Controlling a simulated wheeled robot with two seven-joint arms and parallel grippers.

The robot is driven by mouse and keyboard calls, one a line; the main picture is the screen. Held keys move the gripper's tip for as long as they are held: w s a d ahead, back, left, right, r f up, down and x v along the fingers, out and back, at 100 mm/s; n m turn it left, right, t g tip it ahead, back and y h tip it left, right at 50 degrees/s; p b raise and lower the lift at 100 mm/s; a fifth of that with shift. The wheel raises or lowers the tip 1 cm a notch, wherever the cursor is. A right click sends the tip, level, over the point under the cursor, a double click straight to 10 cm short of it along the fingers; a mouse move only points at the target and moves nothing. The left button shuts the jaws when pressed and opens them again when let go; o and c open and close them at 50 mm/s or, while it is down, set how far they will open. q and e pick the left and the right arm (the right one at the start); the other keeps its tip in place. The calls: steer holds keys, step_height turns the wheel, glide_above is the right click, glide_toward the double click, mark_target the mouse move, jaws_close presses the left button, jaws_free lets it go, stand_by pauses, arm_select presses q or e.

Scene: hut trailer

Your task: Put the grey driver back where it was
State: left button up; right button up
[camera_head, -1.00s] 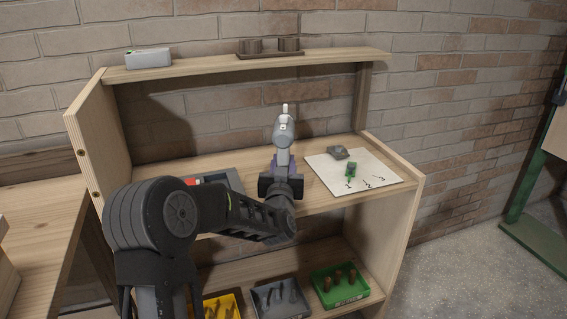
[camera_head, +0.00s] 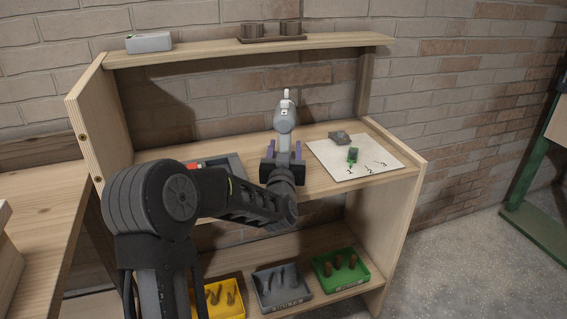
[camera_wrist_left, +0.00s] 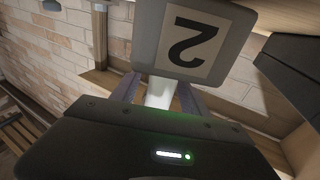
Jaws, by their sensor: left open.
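The grey driver (camera_head: 285,118) is upright at the middle of the bench, its pale tip pointing up in the head view. In the left wrist view, its grey block (camera_wrist_left: 207,12) with a "2" label fills the top, and its pale handle (camera_wrist_left: 158,93) runs down between the fingers. My left gripper (camera_head: 284,150) is open, with its purple fingers apart on either side of the handle. It also shows in the left wrist view (camera_wrist_left: 158,98). The driver's lower end is hidden behind the gripper, so I cannot tell what it rests on. My right gripper is not in view.
A white sheet (camera_head: 385,160) marked 1, 2, 3 lies at right, with a grey piece (camera_head: 340,138) and a green piece (camera_head: 352,156). A grey tray (camera_head: 232,160) is at left. Yellow (camera_head: 222,312), grey (camera_head: 285,300) and green (camera_head: 345,284) bins sit on the lower shelf.

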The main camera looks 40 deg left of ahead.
arm_select(q)
steer(key=b+v, duration=0.1)
steer(key=v, duration=1)
steer(key=shift+s, duration=0.2)
steer(key=shift+d, duration=0.1)
